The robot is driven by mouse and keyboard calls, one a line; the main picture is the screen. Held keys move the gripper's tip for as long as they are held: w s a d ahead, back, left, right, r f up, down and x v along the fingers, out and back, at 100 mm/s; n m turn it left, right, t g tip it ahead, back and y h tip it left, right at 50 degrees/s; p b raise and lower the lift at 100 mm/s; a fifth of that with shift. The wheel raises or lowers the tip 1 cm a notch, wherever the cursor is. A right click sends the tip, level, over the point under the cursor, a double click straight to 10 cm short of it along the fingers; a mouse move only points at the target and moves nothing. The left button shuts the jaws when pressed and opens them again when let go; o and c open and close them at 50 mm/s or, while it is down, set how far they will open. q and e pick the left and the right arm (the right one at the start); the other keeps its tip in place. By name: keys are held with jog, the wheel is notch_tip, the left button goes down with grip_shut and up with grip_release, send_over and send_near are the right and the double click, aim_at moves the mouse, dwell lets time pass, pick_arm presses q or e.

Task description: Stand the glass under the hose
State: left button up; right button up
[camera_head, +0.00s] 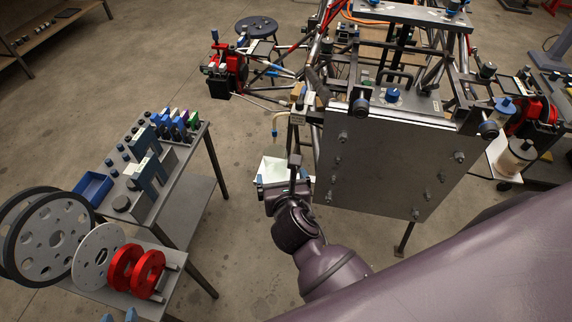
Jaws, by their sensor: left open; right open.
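A thin pale hose (278,120) with a blue end hangs at the left side of the tube chassis (318,75). A pale, light-green flat surface (272,167) lies below the hose end. My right gripper (282,180) is open at the near edge of this surface, below the hose end. I cannot make out a glass clearly; one near the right gripper could be hidden or too transparent to see. My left gripper (119,316) shows only its two blue fingertips at the bottom edge. They are apart, with nothing visible between them.
A metal table (190,150) at the left carries blue blocks, a blue tray (92,188), discs and red rings (148,270). A large grey plate (390,160) on the chassis stands right of my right gripper. Open floor lies between table and chassis.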

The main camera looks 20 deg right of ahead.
jog(key=shift+s, duration=0.1)
jog(key=s+d+f+m+g+y, duration=0.1)
jog(key=s+d+f+m, duration=0.4)
jog(key=m, duration=1.1)
jog(key=s+d+f+m+g+y, duration=0.1)
jog(key=s+d+f+m, duration=0.4)
jog(key=m, duration=1.1)
jog(key=shift+s+d+f+m+y, duration=0.2)
jog(key=shift+s+d+m+y, duration=0.2)
jog(key=shift+s+d, duration=1.45)
jog(key=shift+s+a, duration=0.5)
jog(key=shift+a, duration=0.05)
